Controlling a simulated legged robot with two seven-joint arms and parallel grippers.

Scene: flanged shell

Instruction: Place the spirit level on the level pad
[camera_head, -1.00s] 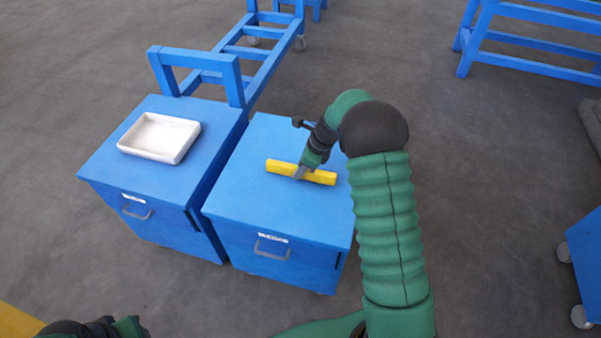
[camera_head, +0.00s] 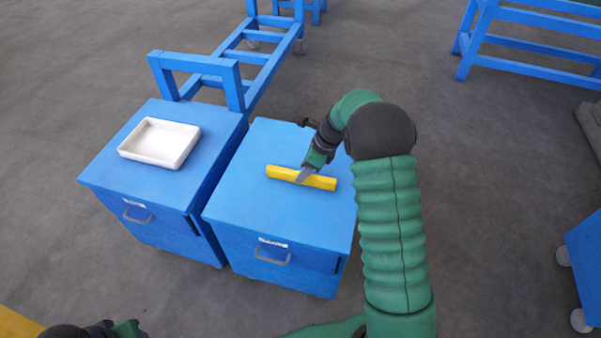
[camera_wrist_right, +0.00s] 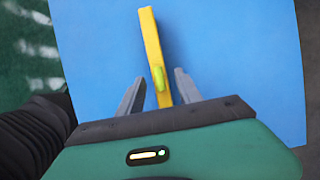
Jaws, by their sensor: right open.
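The spirit level (camera_head: 279,172) is a yellow bar lying flat on the right blue cabinet. In the right wrist view the spirit level (camera_wrist_right: 150,35) shows a yellow-green vial and runs away between my fingers. My right gripper (camera_head: 303,175) is low over the middle of the level. In the wrist view the right gripper (camera_wrist_right: 159,77) is open, one finger on each side of the bar with gaps between. Part of my left arm's end (camera_head: 95,328) shows at the bottom left; its jaws cannot be made out. I cannot identify a level pad in these views.
The right cabinet top (camera_head: 240,200) is otherwise clear. A white tray (camera_head: 160,142), seemingly empty, sits on the left cabinet (camera_head: 105,175). A blue frame (camera_head: 240,65) stands behind. Another blue frame (camera_head: 520,45) is at the upper right, and a wheeled blue unit (camera_head: 585,260) at the right.

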